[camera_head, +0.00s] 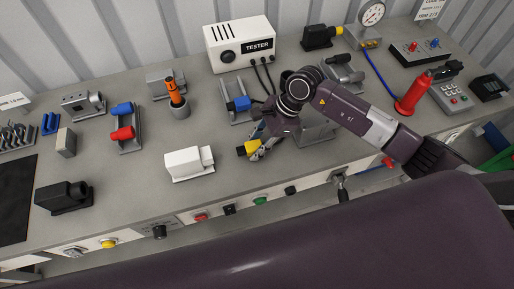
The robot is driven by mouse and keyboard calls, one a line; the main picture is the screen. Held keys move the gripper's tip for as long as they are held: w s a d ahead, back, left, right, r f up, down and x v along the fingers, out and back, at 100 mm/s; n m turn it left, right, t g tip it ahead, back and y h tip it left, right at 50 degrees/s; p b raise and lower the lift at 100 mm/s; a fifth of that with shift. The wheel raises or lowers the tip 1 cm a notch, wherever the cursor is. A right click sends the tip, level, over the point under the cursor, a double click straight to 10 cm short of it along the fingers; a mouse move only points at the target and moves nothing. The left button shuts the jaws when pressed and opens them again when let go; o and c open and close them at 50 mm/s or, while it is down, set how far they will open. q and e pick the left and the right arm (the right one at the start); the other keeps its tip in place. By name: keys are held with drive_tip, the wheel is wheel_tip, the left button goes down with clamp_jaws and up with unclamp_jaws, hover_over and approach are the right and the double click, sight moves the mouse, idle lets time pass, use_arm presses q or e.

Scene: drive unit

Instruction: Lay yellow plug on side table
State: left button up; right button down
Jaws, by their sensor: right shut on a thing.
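The yellow plug (248,148) is a small yellow piece with a dark end, low over the workbench in the middle of the head view. My right gripper (260,148) is shut on it, with the arm reaching in from the right. The fingers partly hide the plug, and I cannot tell whether it touches the bench. My left gripper is not in view. I cannot make out a separate side table for certain.
The grey workbench (115,190) holds a white block (189,163), a white tester box (240,45), a blue plug (238,104) in a grey holder, a red bottle (412,96) and a black block (64,197). Buttons line the front edge. Bare bench lies left of the white block.

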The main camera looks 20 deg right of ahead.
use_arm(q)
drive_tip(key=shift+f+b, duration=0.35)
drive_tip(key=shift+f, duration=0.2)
use_arm(e)
drive_tip(key=shift+s+d+f, duration=0.1)
drive_tip(key=shift+s+f, duration=0.25)
drive_tip(key=shift+f, duration=0.4)
drive_tip(key=shift+s+f, duration=0.35)
drive_tip(key=shift+f, duration=0.35)
drive_tip(key=c, duration=1.8)
unclamp_jaws()
drive_tip(key=shift+c, duration=0.2)
drive_tip(key=shift+o, duration=1.3)
drive_tip(key=shift+w+f, duration=0.1)
drive_tip(key=shift+w, duration=0.1)
drive_tip(key=shift+o, duration=0.6)
drive_tip(key=shift+w+a+f+g, duration=0.3)
drive_tip(key=shift+w+a, duration=0.05)
drive_tip(key=shift+w, duration=0.2)
drive_tip(key=shift+s+d+r, duration=0.15)
drive_tip(key=shift+s+d, duration=0.1)
drive_tip(key=shift+d, duration=0.15)
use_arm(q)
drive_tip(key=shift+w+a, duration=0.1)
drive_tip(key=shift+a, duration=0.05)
use_arm(e)
drive_tip(key=shift+w+r, duration=0.1)
drive_tip(key=shift+r, duration=0.05)
